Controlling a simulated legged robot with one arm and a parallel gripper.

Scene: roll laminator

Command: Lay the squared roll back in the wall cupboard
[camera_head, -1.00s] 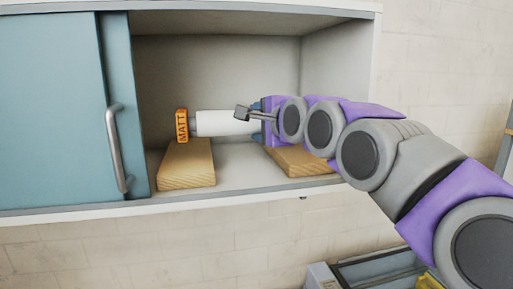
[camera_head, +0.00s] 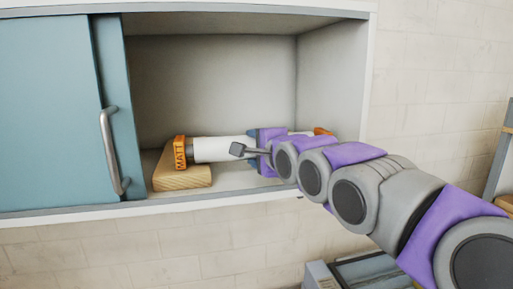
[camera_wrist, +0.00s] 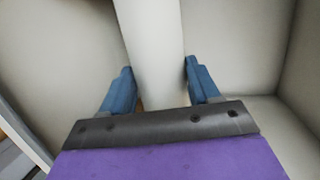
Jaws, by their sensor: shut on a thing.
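The squared roll (camera_head: 220,149) is a white cylinder with square orange end caps; the left cap reads MATT. It lies crosswise inside the open wall cupboard (camera_head: 215,75). Its left cap is at the left wooden block (camera_head: 183,178); I cannot tell whether it touches. The right cap (camera_head: 323,131) shows partly behind my arm. My gripper (camera_head: 250,147) is shut on the roll right of its middle. In the wrist view, the blue fingers of my gripper (camera_wrist: 158,82) stand on both sides of the white roll (camera_wrist: 150,40).
A blue sliding door (camera_head: 50,110) with a grey handle (camera_head: 110,150) covers the cupboard's left side. The right wooden block is hidden by my arm. The cupboard is clear above the roll. A machine (camera_head: 365,272) stands below, partly in view.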

